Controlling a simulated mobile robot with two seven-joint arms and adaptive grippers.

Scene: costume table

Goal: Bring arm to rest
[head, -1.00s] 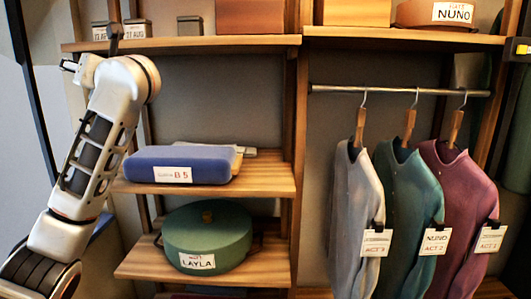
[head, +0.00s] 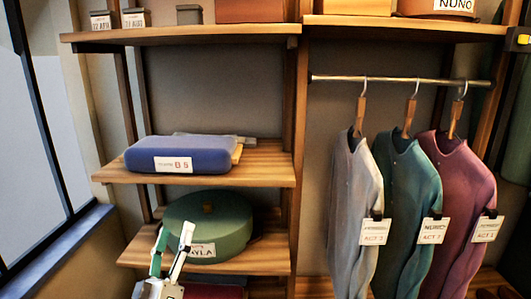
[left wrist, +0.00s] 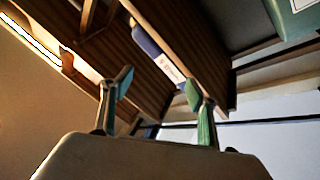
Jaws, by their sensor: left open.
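My left gripper (head: 168,254) shows at the bottom of the head view, in front of the green round box marked LAYLA and the lower shelf. Its two fingers with green pads stand apart and point upward, with nothing between them. In the left wrist view the same open fingers (left wrist: 160,95) show against the undersides of the shelves. My right gripper is in neither view.
The green round box (head: 207,220) is on the lower shelf, partly hidden by my gripper. A blue case marked B 5 (head: 160,155) lies on the middle shelf (head: 265,165). Grey (head: 355,210), teal (head: 410,195) and purple (head: 460,200) garments hang from a rail (head: 400,80).

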